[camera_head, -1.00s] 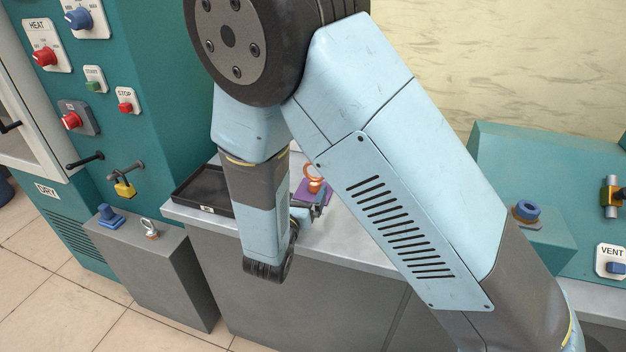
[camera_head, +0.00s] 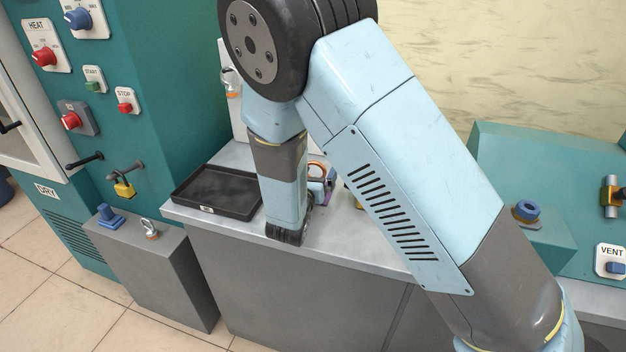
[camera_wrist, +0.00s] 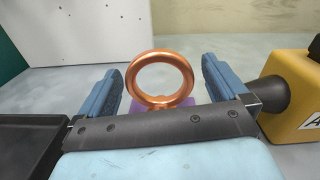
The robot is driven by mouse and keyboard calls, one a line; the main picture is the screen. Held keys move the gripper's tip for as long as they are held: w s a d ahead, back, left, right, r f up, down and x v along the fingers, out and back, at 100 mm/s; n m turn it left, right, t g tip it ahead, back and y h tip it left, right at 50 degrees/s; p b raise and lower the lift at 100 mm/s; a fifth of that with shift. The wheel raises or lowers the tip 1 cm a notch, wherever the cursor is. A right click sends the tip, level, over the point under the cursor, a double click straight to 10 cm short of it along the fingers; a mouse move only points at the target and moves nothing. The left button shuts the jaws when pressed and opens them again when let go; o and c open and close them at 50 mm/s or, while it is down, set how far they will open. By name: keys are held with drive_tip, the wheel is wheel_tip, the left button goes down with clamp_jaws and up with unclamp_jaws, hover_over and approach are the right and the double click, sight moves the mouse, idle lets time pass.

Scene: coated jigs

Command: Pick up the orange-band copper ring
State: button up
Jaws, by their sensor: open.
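A shiny copper ring (camera_wrist: 160,103) stands upright on a purple base (camera_wrist: 185,103) in the wrist view. My gripper (camera_wrist: 163,70) is open, with one blue finger on each side of the ring and a visible gap to both. The ring is not held. In the head view the ring (camera_head: 317,166) shows just right of my forearm, partly hidden by it and by a blue finger. The purple base is mostly hidden there. I cannot make out a separate orange band on it.
A black tray (camera_head: 217,208) lies left of my forearm on the grey bench. A yellow block with a dark knob (camera_wrist: 292,95) stands close to the right finger. A silver ring with an orange part (camera_head: 151,228) sits on the low grey block; a similar one (camera_head: 231,80) is by the white panel.

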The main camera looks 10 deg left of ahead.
drive_tip(key=shift+c, duration=0.3)
drive_tip(key=c, duration=1)
drive_tip(key=shift+c, duration=0.4)
drive_tip(key=shift+r, duration=0.15)
